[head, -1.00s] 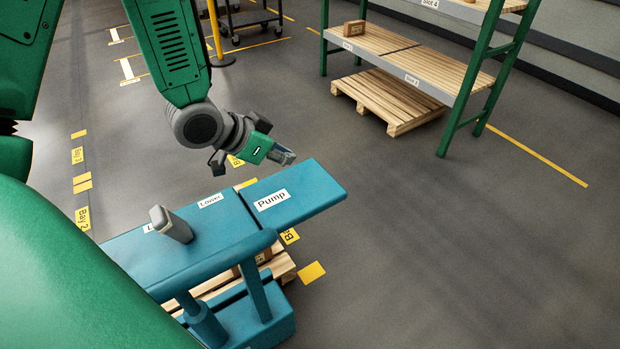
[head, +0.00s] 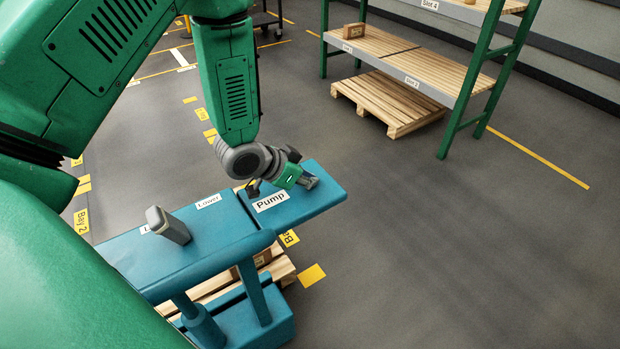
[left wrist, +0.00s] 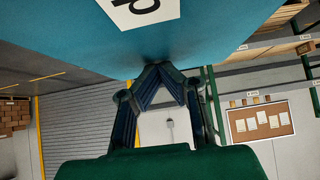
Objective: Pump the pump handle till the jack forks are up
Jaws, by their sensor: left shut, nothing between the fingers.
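The pump handle is a flat blue plate (head: 325,197) with a "Pump" label, at the right end of the blue jack top (head: 215,240) in the head view. My left gripper (head: 311,181) is shut and empty, with its fingertips at the plate's far edge area; I cannot tell whether they touch. In the left wrist view the plate (left wrist: 215,30) fills the top, and the shut fingertips (left wrist: 158,68) meet at its edge. A grey lever (head: 168,225) stands on the jack top by the "Lower" label. The jack forks cannot be made out. My right gripper is out of view.
A wooden pallet (head: 283,270) shows under the jack. A green-framed shelf rack (head: 455,105) stands at the back right, with another pallet (head: 388,100) by it. The floor to the right of the plate is clear.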

